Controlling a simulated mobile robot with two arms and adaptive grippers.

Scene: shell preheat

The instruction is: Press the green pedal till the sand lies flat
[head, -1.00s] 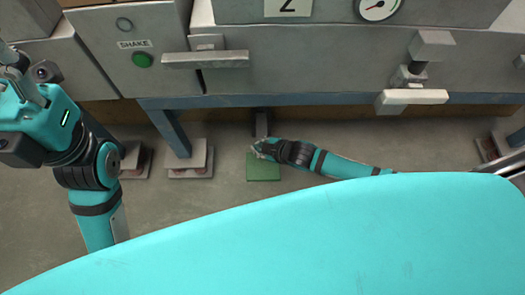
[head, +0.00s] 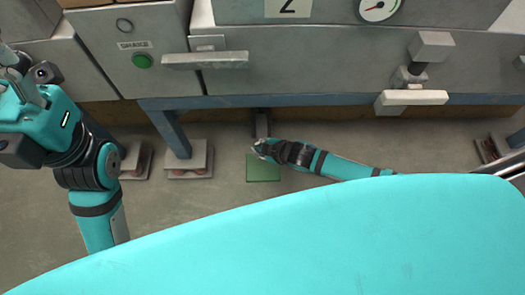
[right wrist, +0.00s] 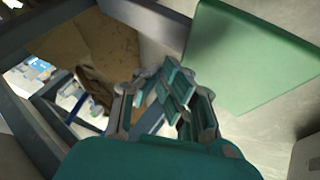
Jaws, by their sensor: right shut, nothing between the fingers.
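The green pedal (head: 263,172) is a flat plate low at the machine's foot, in the middle of the head view. It also shows large in the right wrist view (right wrist: 250,55). My right gripper (head: 259,147) is at the pedal's far edge, with its arm coming in from the right. In the right wrist view its fingers (right wrist: 170,92) are shut and empty, beside the pedal; I cannot tell whether they touch it. My left gripper (head: 18,68) is at the left edge, partly cut off, and its jaw state is unclear. No sand shows.
The grey machine (head: 320,70) fills the back, with a green button (head: 142,61) under a label, a gauge (head: 379,8) and a white-ended handle (head: 412,97). A blue leg (head: 170,132) and a grey footing (head: 190,160) stand left of the pedal. The floor between is bare.

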